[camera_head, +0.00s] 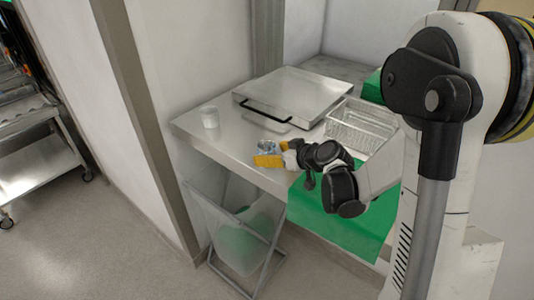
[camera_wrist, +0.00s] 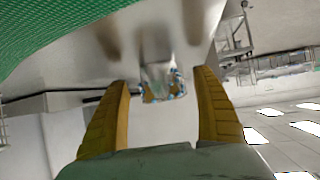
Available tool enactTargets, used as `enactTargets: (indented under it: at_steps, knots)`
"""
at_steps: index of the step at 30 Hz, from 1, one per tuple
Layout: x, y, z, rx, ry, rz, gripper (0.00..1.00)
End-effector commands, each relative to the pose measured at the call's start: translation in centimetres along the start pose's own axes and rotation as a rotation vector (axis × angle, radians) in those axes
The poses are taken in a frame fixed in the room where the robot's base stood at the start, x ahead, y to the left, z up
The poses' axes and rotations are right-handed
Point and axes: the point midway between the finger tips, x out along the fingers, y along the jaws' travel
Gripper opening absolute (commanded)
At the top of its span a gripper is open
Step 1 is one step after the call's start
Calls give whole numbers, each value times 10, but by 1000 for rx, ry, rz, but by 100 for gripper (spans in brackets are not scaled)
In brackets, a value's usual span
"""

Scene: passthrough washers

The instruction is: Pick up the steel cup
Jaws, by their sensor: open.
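The steel cup (camera_wrist: 163,84) is small and shiny, with yellow and blue reflections. In the wrist view it sits between my gripper's (camera_wrist: 163,88) two yellow fingers, near their tips, with a visible gap on each side. The fingers are spread wide and I see no contact. In the head view my gripper (camera_head: 268,153) is low over the front part of the steel counter, and the cup (camera_head: 267,147) shows as a small grey shape at its fingers. The fingers and wrist partly hide the cup there.
A flat steel box with a black handle (camera_head: 290,97) lies behind, and a wire basket (camera_head: 360,125) is at right. A bin in a frame (camera_head: 240,230) stands below the counter's front edge.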

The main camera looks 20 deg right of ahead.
Motion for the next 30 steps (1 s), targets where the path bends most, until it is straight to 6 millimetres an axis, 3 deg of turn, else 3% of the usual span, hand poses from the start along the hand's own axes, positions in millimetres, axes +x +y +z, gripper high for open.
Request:
enactTargets:
  at_steps: [4,12,18,30]
  knots:
    - [19,0,1,-1,0,-1,78]
    - [22,0,0,0,0,0,78]
    - [22,0,0,0,0,0,18]
    - [19,0,-5,0,0,0,18]
